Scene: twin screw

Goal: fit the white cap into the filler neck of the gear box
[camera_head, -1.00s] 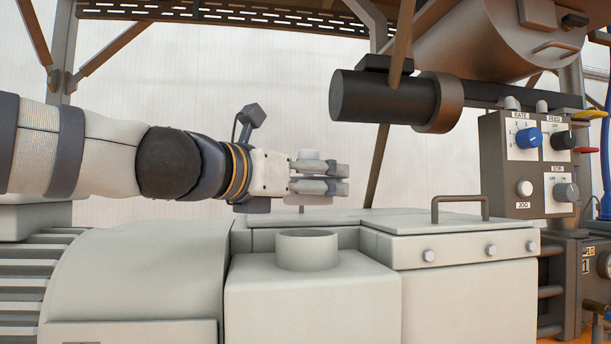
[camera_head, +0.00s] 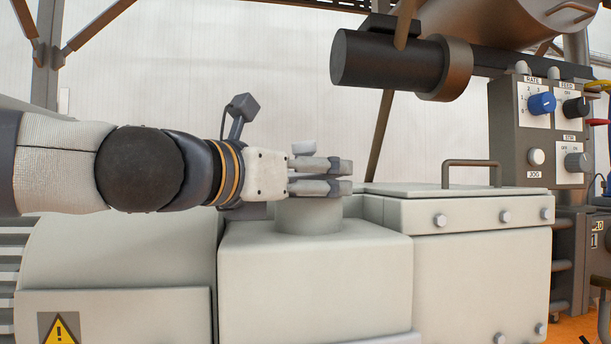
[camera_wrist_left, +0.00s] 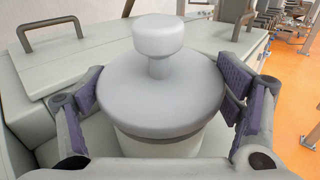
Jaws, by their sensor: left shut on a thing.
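The white cap (camera_wrist_left: 160,92), a round disc with a knob on top, is between the fingers of my left gripper (camera_head: 345,177). In the head view only the cap's knob (camera_head: 304,147) shows above the fingers. My left gripper is shut on the cap, which looks upright. The grey cylindrical filler neck (camera_head: 308,216) of the gear box (camera_head: 315,285) stands directly below the fingers, which hide its rim. In the left wrist view, the neck (camera_wrist_left: 160,145) shows below the cap with a dark band between; I cannot tell whether the cap has entered it. My right gripper is not in view.
A flat lid with a handle (camera_head: 470,164) is to the right of the neck. A control panel (camera_head: 550,130) with knobs stands further right. A black cylinder (camera_head: 385,62) hangs above and right of the gripper. The space directly above the gripper is free.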

